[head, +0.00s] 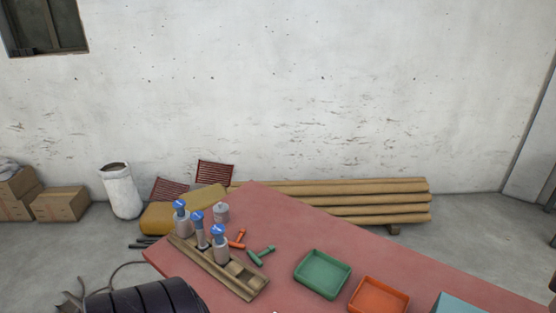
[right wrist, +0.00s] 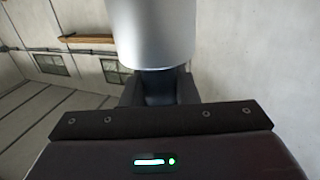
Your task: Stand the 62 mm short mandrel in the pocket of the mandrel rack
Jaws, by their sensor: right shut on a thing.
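The mandrel rack (head: 251,289) is a long wooden block on the red table (head: 290,230). Three grey mandrels with blue tops stand in it, at the far end (head: 183,222), in the middle (head: 201,236) and nearer (head: 221,250). An empty pocket (head: 244,277) shows at its near end. In the right wrist view, my right gripper (right wrist: 160,88) is shut on a smooth silver mandrel (right wrist: 152,35) by its narrower dark part. The mandrel's far end is cut off by the frame. The right gripper is outside the head view, and my left gripper shows in neither view.
A small grey cylinder (head: 221,212) stands behind the rack. An orange T-shaped piece (head: 237,240) and a green one (head: 261,255) lie beside it. A green tray (head: 323,291), an orange tray (head: 378,307) and a teal item (head: 460,304) are to the right. The table's back right is clear.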

